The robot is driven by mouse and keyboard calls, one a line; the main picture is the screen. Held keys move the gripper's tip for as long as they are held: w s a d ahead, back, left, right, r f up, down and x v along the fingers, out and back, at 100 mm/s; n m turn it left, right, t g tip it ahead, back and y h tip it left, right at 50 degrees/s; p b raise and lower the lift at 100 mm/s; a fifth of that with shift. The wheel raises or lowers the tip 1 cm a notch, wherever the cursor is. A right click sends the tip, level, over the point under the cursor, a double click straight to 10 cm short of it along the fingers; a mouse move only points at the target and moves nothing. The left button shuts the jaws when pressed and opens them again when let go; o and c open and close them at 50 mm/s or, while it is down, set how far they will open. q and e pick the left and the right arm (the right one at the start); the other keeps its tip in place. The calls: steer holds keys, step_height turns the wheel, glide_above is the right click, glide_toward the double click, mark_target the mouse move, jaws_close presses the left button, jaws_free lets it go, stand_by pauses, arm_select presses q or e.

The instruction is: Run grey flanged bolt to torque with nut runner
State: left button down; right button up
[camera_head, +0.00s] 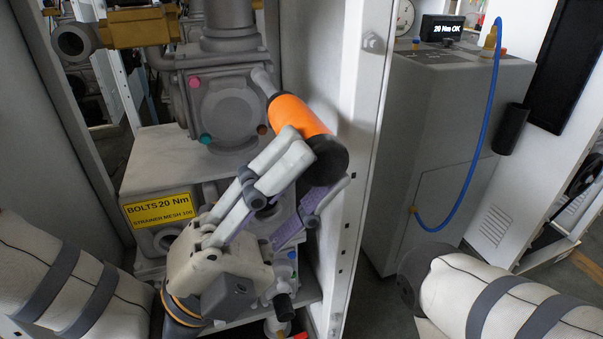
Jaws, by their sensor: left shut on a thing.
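The nut runner (300,114) has an orange body, a grey nose and a black rear end. My left gripper (308,165) is shut on it near its black end. The runner is tilted, with its nose (262,80) at the upper right edge of the round grey flanged cover (228,110). The grey flanged bolt is not visible; the nose covers that spot. The cover's other bolt heads show pink (195,84), teal (205,138) and brown (262,129). My right arm enters at the lower right; its gripper is out of view.
A small display (441,28) on the grey cabinet (440,140) reads "20 Nm OK". A blue hose (488,120) hangs on the cabinet. A white frame post (358,150) stands close right of the runner. A yellow label (158,211) reads "BOLTS 20 Nm, STRAINER MESH 100".

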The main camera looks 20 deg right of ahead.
arm_select(q)
steer(key=shift+t, duration=0.3)
steer(key=s+p, duration=0.1)
steer(key=s, duration=0.6)
steer(key=shift+p, duration=0.4)
steer(key=shift+w, duration=0.1)
